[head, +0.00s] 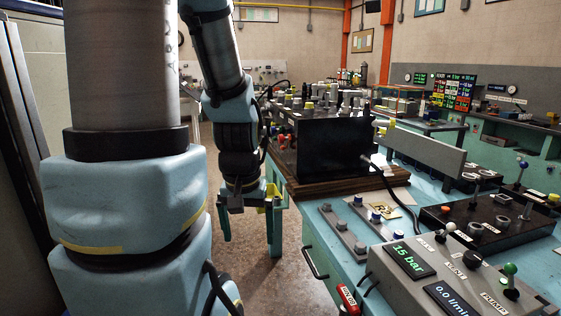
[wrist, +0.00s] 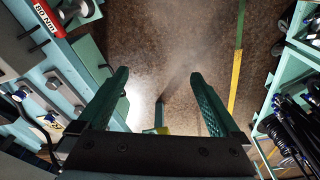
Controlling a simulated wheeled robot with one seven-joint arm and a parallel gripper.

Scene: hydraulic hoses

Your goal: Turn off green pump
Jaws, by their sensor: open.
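A grey control box (head: 450,275) stands on the workbench at the lower right of the head view. A lever with a green knob (head: 510,269) rises from it beside a label that reads PUMP. My gripper (head: 248,232) is open and empty, pointing down left of the bench, well away from the green knob. In the wrist view, its two green fingers (wrist: 158,75) are apart above the floor.
A black box (head: 490,220) with levers lies behind the grey box. A red-handled tool (head: 347,298) hangs by the front edge. Brown floor (head: 240,285) is clear beneath my gripper.

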